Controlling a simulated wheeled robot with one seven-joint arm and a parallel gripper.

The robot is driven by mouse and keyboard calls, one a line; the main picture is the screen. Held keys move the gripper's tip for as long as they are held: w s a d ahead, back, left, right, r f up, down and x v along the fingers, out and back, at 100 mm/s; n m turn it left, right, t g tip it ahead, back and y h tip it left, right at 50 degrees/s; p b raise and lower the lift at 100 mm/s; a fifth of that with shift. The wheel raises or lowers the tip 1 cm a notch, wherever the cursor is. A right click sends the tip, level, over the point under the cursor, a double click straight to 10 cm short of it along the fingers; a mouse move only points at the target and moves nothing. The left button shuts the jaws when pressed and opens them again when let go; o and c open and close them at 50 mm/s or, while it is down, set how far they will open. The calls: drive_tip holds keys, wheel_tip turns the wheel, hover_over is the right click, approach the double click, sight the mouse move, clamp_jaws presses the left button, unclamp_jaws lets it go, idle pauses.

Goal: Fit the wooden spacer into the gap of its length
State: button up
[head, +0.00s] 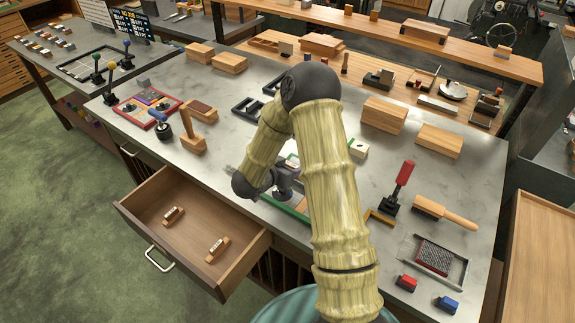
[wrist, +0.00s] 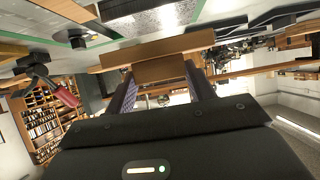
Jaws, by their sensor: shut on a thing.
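In the wrist view my gripper (wrist: 160,88) is shut on a light wooden piece, the wooden spacer (wrist: 160,70). A longer wooden bar (wrist: 150,50) runs crosswise just beyond the fingers; I cannot tell whether it is part of the same piece. In the head view my gripper (head: 287,178) is low over the bench, partly hidden behind my arm, and the held spacer cannot be made out. A green strip (head: 288,208) lies just below it, near the bench's front edge. The gap is not clearly visible in either view.
An open drawer (head: 150,207) with two small wooden pieces juts out at front left. Wooden blocks (head: 384,114) stand behind.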

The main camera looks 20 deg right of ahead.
drive_tip(key=shift+f+b, duration=1.45)
drive_tip(key=shift+f, duration=0.85)
drive_tip(key=shift+f+b, duration=0.7)
drive_tip(key=shift+f, duration=0.5)
drive_tip(key=o, duration=1.1)
drive_tip(key=shift+c, duration=0.2)
drive_tip(key=shift+r, duration=0.1)
drive_tip(key=shift+r+p, duration=2.6)
drive_tip(key=shift+r, duration=0.35)
